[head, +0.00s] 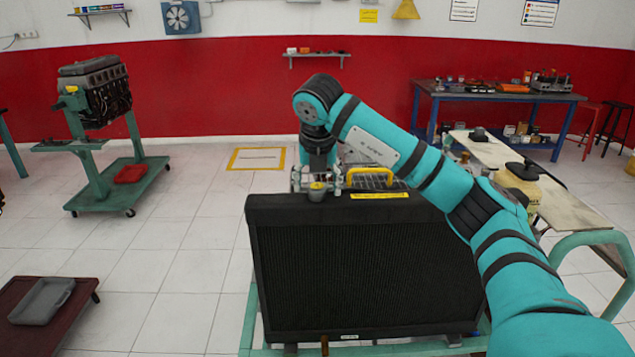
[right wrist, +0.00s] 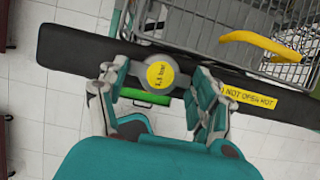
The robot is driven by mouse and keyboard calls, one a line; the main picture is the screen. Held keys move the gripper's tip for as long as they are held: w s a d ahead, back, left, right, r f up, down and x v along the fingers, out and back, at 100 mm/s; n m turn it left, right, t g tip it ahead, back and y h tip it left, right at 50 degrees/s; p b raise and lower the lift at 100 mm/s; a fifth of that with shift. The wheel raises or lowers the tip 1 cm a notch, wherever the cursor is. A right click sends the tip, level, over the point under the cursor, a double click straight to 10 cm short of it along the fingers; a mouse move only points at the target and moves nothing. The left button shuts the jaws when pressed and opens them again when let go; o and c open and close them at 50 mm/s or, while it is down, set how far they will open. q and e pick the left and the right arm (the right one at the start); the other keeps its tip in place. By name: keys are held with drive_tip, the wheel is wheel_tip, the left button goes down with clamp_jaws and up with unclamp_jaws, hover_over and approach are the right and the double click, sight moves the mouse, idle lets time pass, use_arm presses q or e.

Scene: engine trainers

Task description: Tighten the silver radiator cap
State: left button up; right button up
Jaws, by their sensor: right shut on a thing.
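The silver radiator cap (head: 317,191) sits on the top edge of the black radiator (head: 365,270). In the right wrist view the cap (right wrist: 159,76) shows a round yellow label reading 1,5 bar. My right gripper (head: 317,182) points down over the cap, with one finger on each side of it. In the wrist view this gripper (right wrist: 162,84) is shut on the cap. The cap's underside and the filler neck are hidden. My left gripper is not in view.
A yellow handle (head: 370,174) and a yellow warning strip (head: 380,195) are right of the cap. A bench (head: 540,190) with a yellowish container (head: 520,178) stands at right. An engine on a green stand (head: 95,180) is at left.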

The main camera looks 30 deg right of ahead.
drive_tip(key=shift+r, duration=0.1)
drive_tip(key=o, duration=1.2)
drive_tip(key=v, duration=1.2)
